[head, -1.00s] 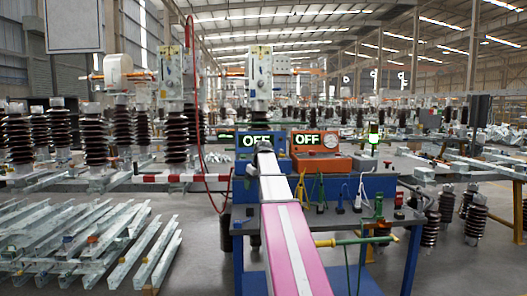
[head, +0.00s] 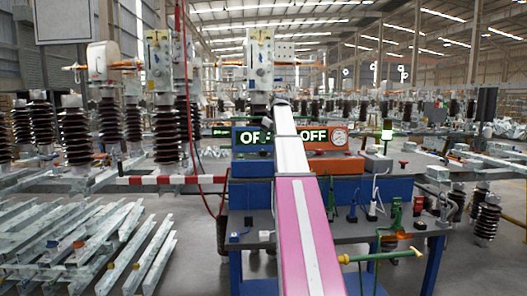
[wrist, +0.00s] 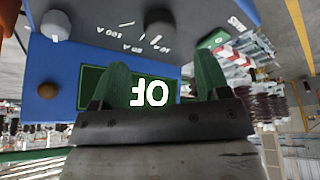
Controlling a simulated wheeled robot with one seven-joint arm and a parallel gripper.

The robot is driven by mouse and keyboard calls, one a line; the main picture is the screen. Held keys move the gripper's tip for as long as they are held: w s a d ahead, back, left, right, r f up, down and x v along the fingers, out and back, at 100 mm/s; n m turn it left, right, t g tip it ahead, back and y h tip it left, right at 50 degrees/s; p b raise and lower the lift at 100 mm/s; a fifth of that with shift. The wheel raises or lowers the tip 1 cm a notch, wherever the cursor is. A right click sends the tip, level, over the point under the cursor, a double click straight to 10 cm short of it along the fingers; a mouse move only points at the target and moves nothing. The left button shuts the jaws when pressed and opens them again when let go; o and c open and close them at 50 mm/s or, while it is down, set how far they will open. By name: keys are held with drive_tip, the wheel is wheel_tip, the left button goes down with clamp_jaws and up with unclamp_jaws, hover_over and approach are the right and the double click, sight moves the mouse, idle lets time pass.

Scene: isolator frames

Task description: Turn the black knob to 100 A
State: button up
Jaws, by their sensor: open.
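A blue box (head: 252,167) with a lit green OFF display stands on the workbench in the head view, partly hidden by my arm. In the wrist view its blue face (wrist: 75,55) appears upside down, with the display (wrist: 155,92) behind my fingers. A black knob (wrist: 158,22) is at the top middle, with white marks and ampere labels, 100 A among them, to its left and below. Where it points is unclear. My gripper (wrist: 163,66) is open, its green fingers apart and empty, below the knob in the picture. In the head view the gripper is not discernible.
An orange box (head: 335,165) with an OFF display and a gauge stands right of the blue one. Cables and clamps lie on the workbench (head: 330,230). A red-white barrier (head: 170,180) is left.

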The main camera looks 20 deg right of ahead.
sight(263, 151)
drive_tip(key=x, duration=0.7)
drive_tip(key=c, duration=0.9)
